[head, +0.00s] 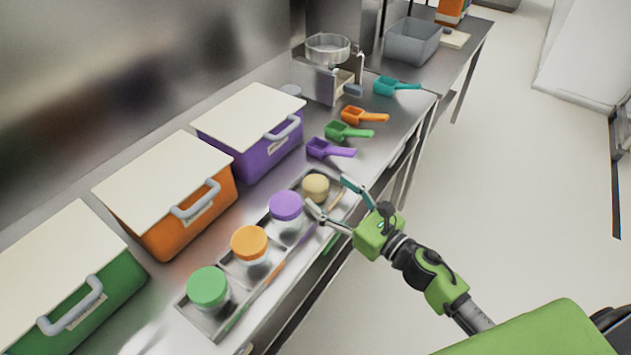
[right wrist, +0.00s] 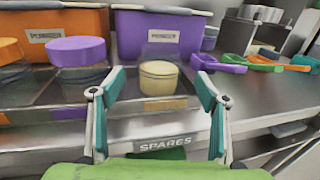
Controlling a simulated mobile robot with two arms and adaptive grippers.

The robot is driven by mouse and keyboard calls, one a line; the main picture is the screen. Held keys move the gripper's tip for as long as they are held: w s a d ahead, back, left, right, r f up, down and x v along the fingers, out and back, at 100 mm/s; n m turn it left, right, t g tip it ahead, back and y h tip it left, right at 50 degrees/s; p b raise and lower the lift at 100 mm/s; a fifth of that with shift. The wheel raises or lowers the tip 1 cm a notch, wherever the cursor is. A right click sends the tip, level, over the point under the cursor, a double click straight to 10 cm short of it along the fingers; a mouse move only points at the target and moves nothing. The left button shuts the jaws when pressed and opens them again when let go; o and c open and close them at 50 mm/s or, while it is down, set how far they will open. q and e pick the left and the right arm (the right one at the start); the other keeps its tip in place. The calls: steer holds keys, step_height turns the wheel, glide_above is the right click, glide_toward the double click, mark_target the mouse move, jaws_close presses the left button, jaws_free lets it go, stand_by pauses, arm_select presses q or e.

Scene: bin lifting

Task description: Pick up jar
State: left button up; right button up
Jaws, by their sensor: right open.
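Several jars stand in a row in a metal tray (head: 198,314) on the steel counter. They are a green-lidded jar (head: 208,288), an orange-lidded jar (head: 249,243), a purple-lidded jar (head: 286,207) and a smaller cream jar (head: 315,187) at the far end. My right gripper (head: 328,197) is open and empty at the tray's front side, close to the cream jar. In the right wrist view the cream jar (right wrist: 159,78) is ahead, between the open fingers (right wrist: 160,88) and beyond their tips. The task does not say which jar. My left gripper is not in view.
Green (head: 75,295), orange (head: 165,200) and purple (head: 255,140) lidded bins stand behind the tray along the wall. Purple (head: 328,149), green (head: 347,132), orange (head: 362,116) and teal (head: 394,86) scoops lie to the right. A "SPARES" label (right wrist: 168,143) is on the counter's front edge.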

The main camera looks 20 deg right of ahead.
mark_target(326, 190)
steer(key=shift+w+a+r, duration=0.15)
steer(key=shift+w+r, duration=0.05)
steer(key=shift+w, duration=0.15)
steer(key=p+x, duration=0.2)
steer(key=x, duration=0.1)
steer(key=shift+w+a, duration=0.2)
steer(key=shift+w, duration=0.1)
steer(key=shift+w+a+f, duration=0.1)
steer(key=shift+w+a, duration=0.1)
steer(key=shift+w, duration=0.2)
steer(key=c, duration=1.5)
